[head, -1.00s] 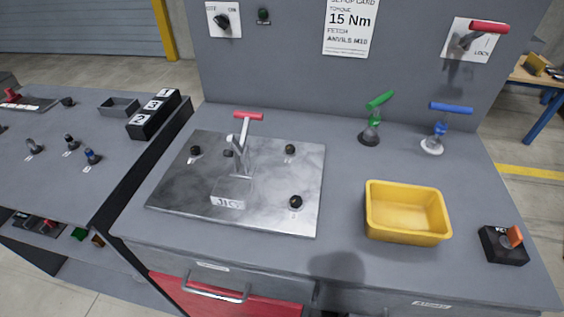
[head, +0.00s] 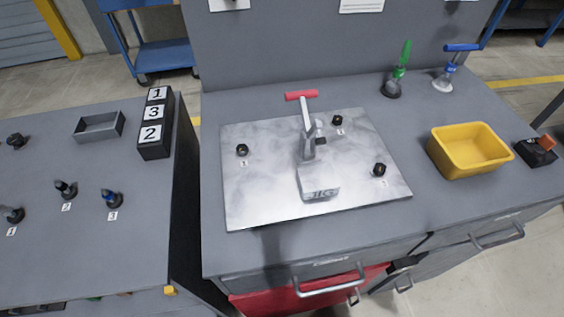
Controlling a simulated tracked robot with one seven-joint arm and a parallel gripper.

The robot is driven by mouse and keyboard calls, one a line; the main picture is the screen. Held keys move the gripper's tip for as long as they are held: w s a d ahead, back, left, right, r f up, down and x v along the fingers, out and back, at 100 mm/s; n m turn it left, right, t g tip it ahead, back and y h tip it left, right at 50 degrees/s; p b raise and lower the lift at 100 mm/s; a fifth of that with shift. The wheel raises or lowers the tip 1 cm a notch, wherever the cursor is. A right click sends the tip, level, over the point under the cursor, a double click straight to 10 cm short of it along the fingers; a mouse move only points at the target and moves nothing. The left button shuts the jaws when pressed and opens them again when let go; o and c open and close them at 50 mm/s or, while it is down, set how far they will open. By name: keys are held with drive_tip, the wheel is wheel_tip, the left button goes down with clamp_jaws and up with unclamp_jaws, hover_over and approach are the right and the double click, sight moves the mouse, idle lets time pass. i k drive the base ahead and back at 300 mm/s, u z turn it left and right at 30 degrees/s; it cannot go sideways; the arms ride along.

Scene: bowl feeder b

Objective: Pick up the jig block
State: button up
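The jig block (head: 318,182) is a light grey metal block with lettering on its front face. It sits on a shiny steel plate (head: 258,203) on the grey workbench. A toggle clamp (head: 307,126) with a red T-handle (head: 301,96) stands right behind the block. The handle points up. I cannot tell whether the clamp's arm touches the block. My gripper is not in view.
Black knobs (head: 242,150) stand on the plate around the block. A yellow bin (head: 468,152), a green-handled tool (head: 397,72) and a blue-handled tool (head: 449,70) are to the right. A side bench (head: 90,240) with a grey tray (head: 99,126) is at left, across a gap.

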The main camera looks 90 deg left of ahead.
sight(322, 181)
drive_tip(key=u, duration=0.5)
drive_tip(key=k, duration=1.1)
drive_tip(key=u, duration=0.5)
